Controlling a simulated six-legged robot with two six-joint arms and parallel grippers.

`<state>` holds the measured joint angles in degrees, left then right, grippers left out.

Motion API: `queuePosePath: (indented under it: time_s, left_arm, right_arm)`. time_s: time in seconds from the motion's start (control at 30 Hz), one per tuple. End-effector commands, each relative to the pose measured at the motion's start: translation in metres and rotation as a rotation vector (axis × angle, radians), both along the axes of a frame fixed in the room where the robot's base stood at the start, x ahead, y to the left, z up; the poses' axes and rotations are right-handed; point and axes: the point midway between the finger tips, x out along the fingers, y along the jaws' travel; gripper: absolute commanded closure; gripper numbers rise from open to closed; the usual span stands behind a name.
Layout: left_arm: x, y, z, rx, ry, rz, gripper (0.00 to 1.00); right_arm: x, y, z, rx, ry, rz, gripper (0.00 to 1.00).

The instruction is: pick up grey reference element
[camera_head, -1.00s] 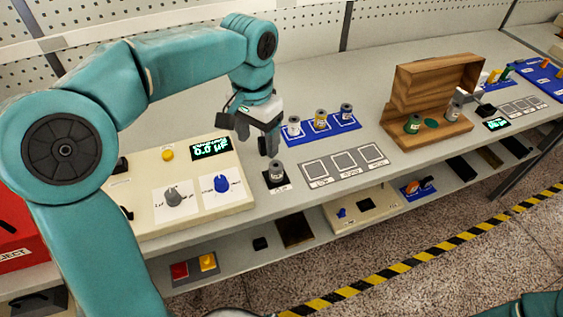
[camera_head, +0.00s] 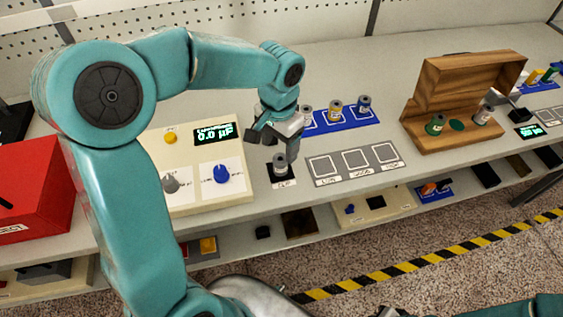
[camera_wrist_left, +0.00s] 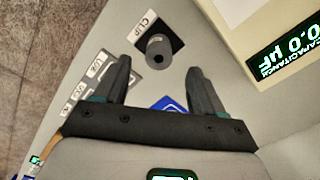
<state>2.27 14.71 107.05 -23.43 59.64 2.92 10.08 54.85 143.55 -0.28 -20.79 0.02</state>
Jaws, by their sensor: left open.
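A grey cylindrical element (camera_head: 281,161) stands upright on the black pad marked CLIP (camera_head: 282,175). In the wrist view the grey element (camera_wrist_left: 158,52) shows from above, just beyond the fingertips and roughly midway between them. My left gripper (camera_head: 277,148) is open, pointing down just above and behind the element in the head view. Its two dark fingers (camera_wrist_left: 159,68) are apart with nothing between them. My right gripper is not in view; only a bit of my right arm shows at the bottom right.
A capacitance meter (camera_head: 210,200) with knobs stands left of the pad. A blue tray (camera_head: 325,123) with several elements lies behind the gripper. Right are marked grey squares (camera_head: 354,160) and an open wooden case (camera_head: 460,138). A red box (camera_head: 35,185) stands at far left.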

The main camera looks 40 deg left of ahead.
Motion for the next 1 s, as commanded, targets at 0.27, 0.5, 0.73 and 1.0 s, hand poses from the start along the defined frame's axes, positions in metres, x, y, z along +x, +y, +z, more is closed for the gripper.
queuePosePath:
  time_s: [0.27,0.5,0.73,1.0]
  left_arm:
    - [0.002,-0.002,-0.028,0.0,0.005,0.0,0.31]
    - [0.006,-0.002,-0.059,0.0,0.001,0.001,0.31]
    - [0.006,-0.003,-0.06,0.0,-0.001,0.001,0.31]
    - [0.006,-0.003,-0.06,-0.001,-0.001,0.001,0.96]
  right_arm:
    - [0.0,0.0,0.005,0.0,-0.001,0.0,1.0]
    - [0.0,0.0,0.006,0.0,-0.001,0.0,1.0]
    - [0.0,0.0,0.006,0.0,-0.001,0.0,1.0]
    - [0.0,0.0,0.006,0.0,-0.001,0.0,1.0]
